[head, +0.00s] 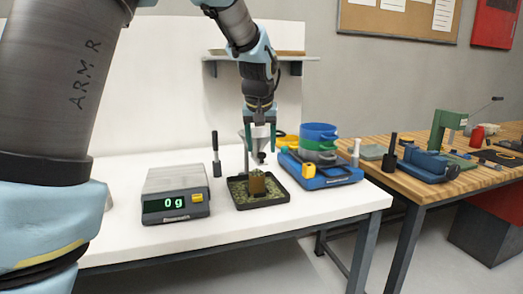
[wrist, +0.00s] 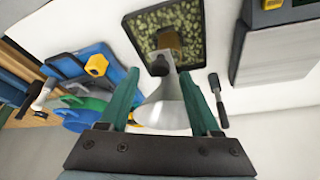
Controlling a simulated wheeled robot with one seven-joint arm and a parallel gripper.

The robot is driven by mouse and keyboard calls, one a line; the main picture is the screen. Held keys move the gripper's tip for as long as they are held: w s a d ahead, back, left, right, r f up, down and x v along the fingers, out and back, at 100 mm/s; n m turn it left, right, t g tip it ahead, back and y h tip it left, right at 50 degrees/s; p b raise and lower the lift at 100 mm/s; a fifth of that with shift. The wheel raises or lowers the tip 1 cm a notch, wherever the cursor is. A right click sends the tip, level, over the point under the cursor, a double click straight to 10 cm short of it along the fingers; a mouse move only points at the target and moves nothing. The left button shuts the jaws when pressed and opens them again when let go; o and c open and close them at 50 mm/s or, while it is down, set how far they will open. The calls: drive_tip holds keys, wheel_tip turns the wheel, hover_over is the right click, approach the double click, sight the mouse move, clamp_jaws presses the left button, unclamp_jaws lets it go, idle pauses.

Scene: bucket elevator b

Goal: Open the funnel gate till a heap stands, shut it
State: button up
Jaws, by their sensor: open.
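The funnel (head: 262,136) is a pale grey cone, spout down, above the tray. It also shows in the wrist view (wrist: 163,108). My gripper (head: 260,141) is open, with its teal fingers on either side of the funnel; the wrist view shows my gripper (wrist: 158,77) too. I cannot tell whether the fingers touch the cone. A small dark part (head: 262,157) sits at the spout; the gate's state is not clear. A black tray (head: 240,206) holds greenish grains. A brown block-like piece (head: 257,184) stands in it below the spout.
A scale (head: 176,190) reading 0 g stands left of the tray. A dark-handled tool (head: 215,150) stands behind. A blue device (head: 325,180) with stacked blue and green bowls (head: 319,133) is close on the right. A wooden bench (head: 435,185) stands farther right.

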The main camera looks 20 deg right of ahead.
drive_tip(key=b+v, duration=0.1)
drive_tip(key=v, duration=0.8)
drive_tip(key=shift+w+a+f, duration=0.1)
drive_tip(key=a+f+n+g+y, duration=0.1)
drive_tip(key=a+f+n, duration=0.1)
drive_tip(key=a+f, duration=0.85)
drive_tip(key=a+f+n+g+y, duration=0.1)
drive_tip(key=a+f, duration=0.5)
drive_tip(key=a, duration=0.9)
drive_tip(key=s+a+f+n, duration=0.1)
drive_tip(key=s+a+f, duration=0.4)
drive_tip(key=s+a, duration=0.3)
drive_tip(key=shift+s+a+f+n, duration=0.2)
drive_tip(key=shift+a+f+n, duration=0.05)
drive_tip(key=shift+a+n, duration=0.15)
